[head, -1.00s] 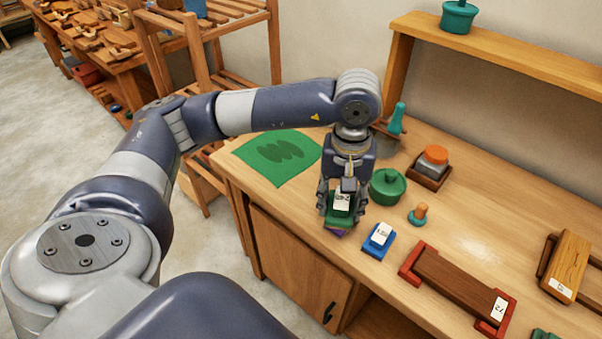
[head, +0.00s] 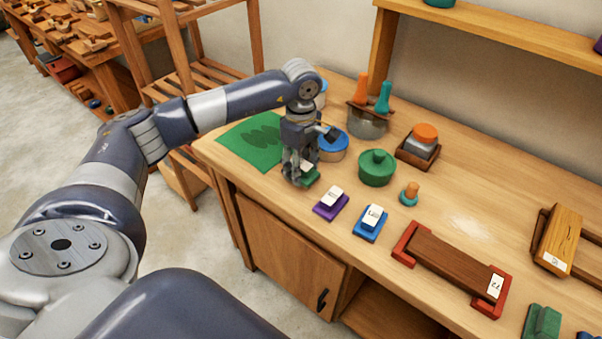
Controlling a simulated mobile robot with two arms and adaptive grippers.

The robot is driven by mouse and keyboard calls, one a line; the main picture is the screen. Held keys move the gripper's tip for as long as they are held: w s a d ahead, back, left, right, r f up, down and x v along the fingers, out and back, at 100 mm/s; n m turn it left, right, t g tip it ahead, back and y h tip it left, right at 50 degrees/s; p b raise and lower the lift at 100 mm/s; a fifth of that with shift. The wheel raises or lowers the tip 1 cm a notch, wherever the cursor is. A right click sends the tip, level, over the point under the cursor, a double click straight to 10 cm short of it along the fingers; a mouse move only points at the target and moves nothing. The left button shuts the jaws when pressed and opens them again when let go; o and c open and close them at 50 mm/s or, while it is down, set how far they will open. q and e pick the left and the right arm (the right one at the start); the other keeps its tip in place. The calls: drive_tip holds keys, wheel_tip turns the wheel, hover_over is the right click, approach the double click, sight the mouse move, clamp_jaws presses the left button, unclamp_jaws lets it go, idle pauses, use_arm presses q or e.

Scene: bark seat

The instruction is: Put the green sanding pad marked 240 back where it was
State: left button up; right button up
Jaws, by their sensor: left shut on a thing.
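My left gripper (head: 302,180) points down over the workbench, left of and behind the purple pad. It is shut on the green sanding pad (head: 311,177), which shows partly between and below the fingers, with a bit of white label. Its number cannot be read now. I cannot tell whether the pad touches the bench. The purple pad (head: 331,205) and the blue pad (head: 371,223), each with a white label, lie in a row to the right. My right gripper is not in view.
A green mat (head: 250,146) with dark ovals lies left of the gripper. Behind and right stand a blue-lidded tin (head: 333,147), a green lidded pot (head: 376,168) and a small orange-topped knob (head: 410,194). A red-ended block (head: 450,265) lies further right.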

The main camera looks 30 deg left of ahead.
use_arm(q)
wheel_tip(320, 180, down, 3)
drive_tip(key=shift+f+p, duration=0.1)
drive_tip(key=shift+p, duration=0.25)
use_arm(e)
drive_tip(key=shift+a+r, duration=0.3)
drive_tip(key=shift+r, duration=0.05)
use_arm(q)
drive_tip(key=shift+f, duration=0.1)
drive_tip(key=shift+f+b, duration=0.15)
drive_tip(key=shift+b, duration=0.15)
drive_tip(key=o, duration=1.1)
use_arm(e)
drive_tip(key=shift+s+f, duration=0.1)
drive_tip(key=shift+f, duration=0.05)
use_arm(q)
drive_tip(key=shift+r, duration=0.2)
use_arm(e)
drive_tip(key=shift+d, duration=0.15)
